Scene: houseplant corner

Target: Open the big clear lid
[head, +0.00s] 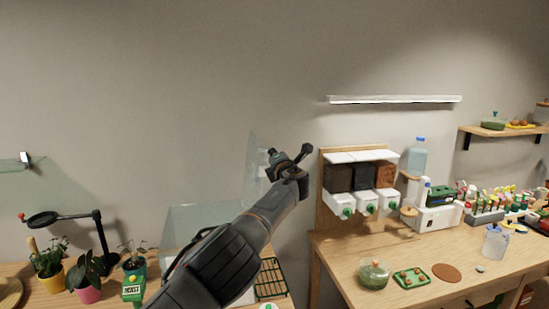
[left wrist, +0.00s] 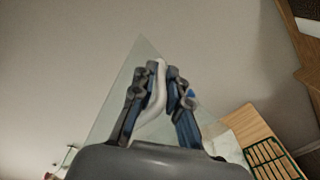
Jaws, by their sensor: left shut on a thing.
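The big clear lid (head: 253,158) shows as a faint transparent pane against the wall, just left of my left gripper (head: 289,161). It stands raised and tilted; my arm hides much of its lower part. In the left wrist view the lid (left wrist: 126,75) is a see-through pane with a pointed corner behind the fingers. My left gripper (left wrist: 160,85) is shut on a white curved handle (left wrist: 154,104) between its fingers. A clear pane or box (head: 190,213) shows lower down, partly behind my arm. My right gripper is not in view.
Potted plants (head: 88,279) and a black lamp-like stand (head: 101,240) are at left. A dispenser stand (head: 325,218) stands on the right wooden table (head: 335,250). The wall area above is clear.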

